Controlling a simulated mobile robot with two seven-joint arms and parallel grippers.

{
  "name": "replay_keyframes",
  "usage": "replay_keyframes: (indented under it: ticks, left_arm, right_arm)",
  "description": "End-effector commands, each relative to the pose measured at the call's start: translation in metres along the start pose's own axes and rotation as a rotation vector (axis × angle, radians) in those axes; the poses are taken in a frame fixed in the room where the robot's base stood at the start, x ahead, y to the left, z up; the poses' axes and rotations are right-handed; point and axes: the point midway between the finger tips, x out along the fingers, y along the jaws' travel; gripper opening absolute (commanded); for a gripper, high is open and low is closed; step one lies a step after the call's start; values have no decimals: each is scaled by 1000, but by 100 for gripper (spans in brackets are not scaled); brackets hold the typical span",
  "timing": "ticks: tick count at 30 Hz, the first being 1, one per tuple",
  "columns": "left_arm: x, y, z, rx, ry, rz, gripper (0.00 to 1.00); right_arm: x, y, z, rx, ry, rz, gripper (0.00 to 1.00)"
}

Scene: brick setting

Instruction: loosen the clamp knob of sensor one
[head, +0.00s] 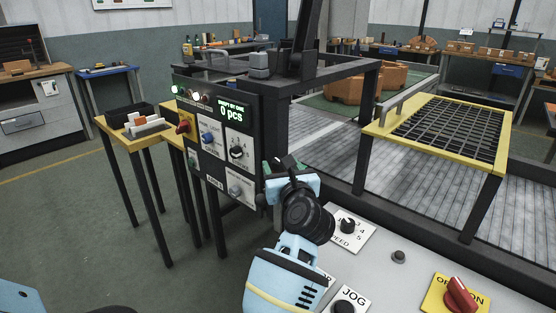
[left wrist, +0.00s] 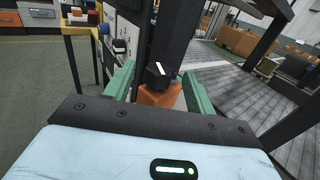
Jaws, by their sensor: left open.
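My left gripper (head: 287,165) reaches up past the right edge of the control panel in the head view. In the left wrist view its green fingers (left wrist: 157,88) are spread apart. Between them, farther out, are a black knob-like part with a white line (left wrist: 158,72) and an orange block (left wrist: 160,95) just below it, in front of a dark post. I take the black part for the clamp knob, but no label on it can be read. I cannot tell whether either finger touches it. In the head view my wrist and gripper hide this spot.
The control panel (head: 218,140) with a "0 pcs" display stands close on the left. A lower console (head: 385,278) with a speed dial, JOG knob and red switch (head: 460,292) lies below. A dark frame post (head: 370,125) and a yellow-edged mesh guard (head: 450,128) stand right.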

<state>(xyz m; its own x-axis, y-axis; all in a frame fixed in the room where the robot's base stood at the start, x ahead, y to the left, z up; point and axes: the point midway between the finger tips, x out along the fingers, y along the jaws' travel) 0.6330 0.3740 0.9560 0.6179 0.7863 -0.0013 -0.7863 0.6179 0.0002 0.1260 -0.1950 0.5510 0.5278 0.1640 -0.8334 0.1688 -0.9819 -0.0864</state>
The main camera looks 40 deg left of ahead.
Motion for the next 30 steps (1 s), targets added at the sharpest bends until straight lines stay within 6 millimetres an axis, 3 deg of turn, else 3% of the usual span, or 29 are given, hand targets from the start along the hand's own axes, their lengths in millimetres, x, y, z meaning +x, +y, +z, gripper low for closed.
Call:
replay_keyframes:
  ticks: [7,18,28,30]
  left_arm:
    - [29,0,1,1,-3,0,55]
    - [35,0,0,-1,-1,0,55]
    - [34,0,0,0,-1,0,13]
    - [34,0,0,0,-1,0,11]
  right_arm:
    - [-1,0,0,0,-1,0,36]
    - [-1,1,1,-4,-2,0,36]
    - [-1,1,1,-7,-3,0,36]
    - [-1,1,1,-7,-3,-1,36]
